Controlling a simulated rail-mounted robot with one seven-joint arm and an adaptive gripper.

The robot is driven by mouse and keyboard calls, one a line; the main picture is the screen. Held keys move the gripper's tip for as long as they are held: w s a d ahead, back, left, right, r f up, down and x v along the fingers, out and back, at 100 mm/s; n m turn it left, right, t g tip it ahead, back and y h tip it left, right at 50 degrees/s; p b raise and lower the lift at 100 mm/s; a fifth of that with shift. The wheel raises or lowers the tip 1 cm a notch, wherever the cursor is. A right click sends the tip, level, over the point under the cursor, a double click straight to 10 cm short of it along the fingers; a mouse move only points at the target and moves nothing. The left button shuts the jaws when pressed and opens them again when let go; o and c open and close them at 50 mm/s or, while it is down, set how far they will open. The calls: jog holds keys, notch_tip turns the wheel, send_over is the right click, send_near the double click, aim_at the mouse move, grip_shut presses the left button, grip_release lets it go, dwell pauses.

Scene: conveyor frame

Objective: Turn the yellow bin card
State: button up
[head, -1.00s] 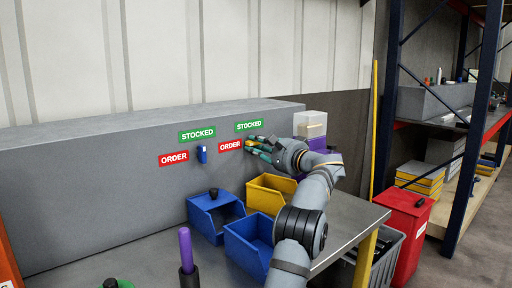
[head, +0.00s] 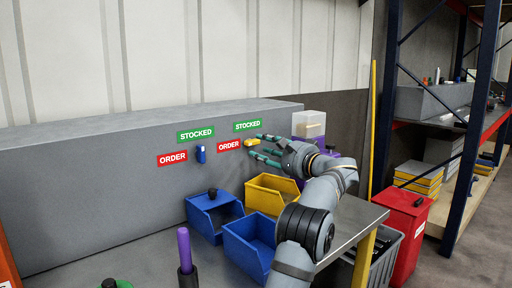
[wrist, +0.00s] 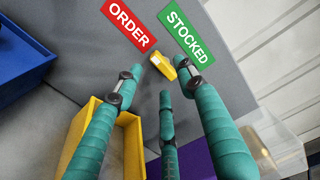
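The yellow bin card (head: 251,142) is on the grey panel, beside the red ORDER label (head: 228,145) and below the green STOCKED label (head: 247,126). In the head view it looks roughly sideways. My gripper (head: 262,146) has teal fingers spread open and empty, just to the right of the card. In the wrist view my gripper's fingers (wrist: 160,85) stand apart around a clear gap. I cannot tell whether any fingertip touches the card.
A blue card (head: 201,153) hangs upright on the panel to the left, by its own labels. A yellow bin (head: 270,203) and blue bins (head: 213,225) stand on the bench below. A clear-topped box and purple item (head: 308,128) stand behind my gripper.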

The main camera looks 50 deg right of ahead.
aim_at(252, 142)
jog(key=v, duration=0.7)
jog(key=shift+s, duration=0.4)
jog(key=x, duration=1.2)
jog(key=shift+a, duration=0.15)
